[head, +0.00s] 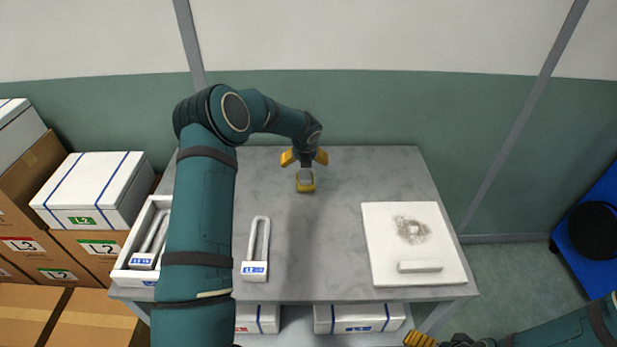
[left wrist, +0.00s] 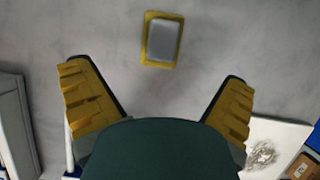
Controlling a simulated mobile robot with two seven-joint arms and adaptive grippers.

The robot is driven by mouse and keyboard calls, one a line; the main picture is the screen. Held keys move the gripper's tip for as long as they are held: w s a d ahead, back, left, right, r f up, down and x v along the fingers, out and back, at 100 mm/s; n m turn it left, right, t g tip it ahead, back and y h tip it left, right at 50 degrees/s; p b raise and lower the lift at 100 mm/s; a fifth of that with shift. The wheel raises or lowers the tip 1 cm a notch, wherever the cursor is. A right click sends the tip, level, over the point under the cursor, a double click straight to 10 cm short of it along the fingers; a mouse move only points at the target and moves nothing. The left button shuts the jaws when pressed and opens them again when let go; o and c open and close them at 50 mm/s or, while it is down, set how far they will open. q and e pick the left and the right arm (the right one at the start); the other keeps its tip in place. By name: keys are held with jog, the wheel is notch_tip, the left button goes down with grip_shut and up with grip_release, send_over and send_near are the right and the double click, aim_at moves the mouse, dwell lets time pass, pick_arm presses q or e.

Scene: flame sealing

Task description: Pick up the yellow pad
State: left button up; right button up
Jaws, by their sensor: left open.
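The yellow pad (head: 305,186) lies on the grey table toward its back middle. In the left wrist view the pad (left wrist: 149,61) shows a grey top and a yellow rim, and it lies beyond the fingertips, between their lines. My left gripper (head: 304,158) is above the table just behind the pad in the head view. It is open and empty, with its two yellow fingers (left wrist: 158,98) spread wide. My right gripper (head: 432,340) shows only in part at the bottom right edge of the head view, away from the table top.
A white board (head: 381,252) with a dark smudge and a white bar (head: 420,266) lies at the table's right. A U-shaped white piece (head: 256,265) lies left of middle. A white tray (head: 122,273) stands at the left edge, partly behind my left arm. Boxes (head: 97,187) are stacked at left.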

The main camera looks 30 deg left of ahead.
aim_at(305, 175)
pick_arm(q)
jog(key=x, duration=0.6)
jog(key=shift+s, duration=0.1)
jog(key=shift+d+b+x, duration=0.2)
jog(key=shift+b+x, duration=0.4)
jog(key=shift+x, duration=2.35)
jog(key=c, duration=1.2)
